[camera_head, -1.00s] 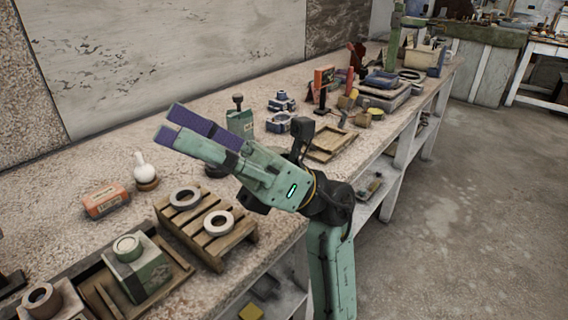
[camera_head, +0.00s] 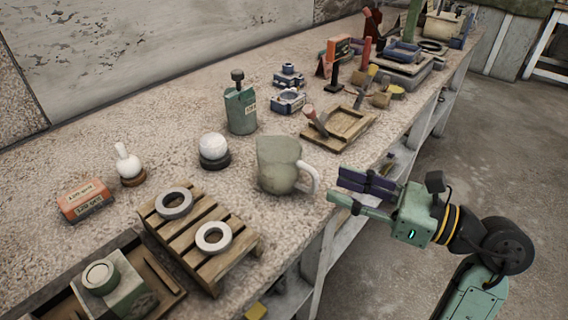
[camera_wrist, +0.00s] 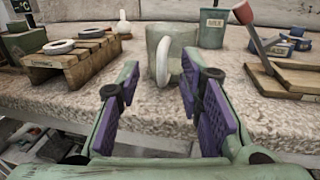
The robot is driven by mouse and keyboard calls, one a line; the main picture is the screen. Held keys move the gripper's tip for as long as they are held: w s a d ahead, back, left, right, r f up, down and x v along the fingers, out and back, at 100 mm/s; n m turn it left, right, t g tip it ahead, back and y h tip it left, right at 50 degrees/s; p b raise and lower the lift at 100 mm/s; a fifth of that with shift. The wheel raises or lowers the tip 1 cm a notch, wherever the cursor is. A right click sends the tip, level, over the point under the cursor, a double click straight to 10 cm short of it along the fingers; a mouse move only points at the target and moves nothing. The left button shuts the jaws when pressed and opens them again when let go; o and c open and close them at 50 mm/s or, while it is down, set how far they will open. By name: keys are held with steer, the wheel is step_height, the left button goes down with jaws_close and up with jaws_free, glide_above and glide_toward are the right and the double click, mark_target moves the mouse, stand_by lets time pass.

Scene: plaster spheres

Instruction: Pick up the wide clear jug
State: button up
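The wide jug (camera_head: 279,166) stands upright near the bench's front edge in the head view, greenish and see-through-looking, with a pale handle (camera_head: 308,178) facing my gripper. My gripper (camera_head: 350,190) is off the front edge of the bench, just right of the handle and apart from it. In the wrist view the jug (camera_wrist: 158,38) is straight ahead, its handle (camera_wrist: 162,62) pointing at me between the fingers. The gripper (camera_wrist: 158,88) is open and empty, its purple pads facing each other on either side of the handle's line.
A wooden pallet with two rings (camera_head: 188,240) stands left of the jug. A white sphere on a dark base (camera_head: 213,149) and a green canister (camera_head: 240,110) stand behind it. A wooden tray (camera_head: 343,127) lies to the right. The bench's front edge (camera_wrist: 150,108) is just below my fingers.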

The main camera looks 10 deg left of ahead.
mark_target(315, 177)
steer(key=p+x, duration=0.3)
steer(key=x, duration=0.3)
steer(key=shift+w+a+f, duration=0.1)
steer(key=shift+w+f, duration=0.05)
steer(key=shift+f, duration=0.05)
steer(key=shift+c, duration=0.4)
jaws_close()
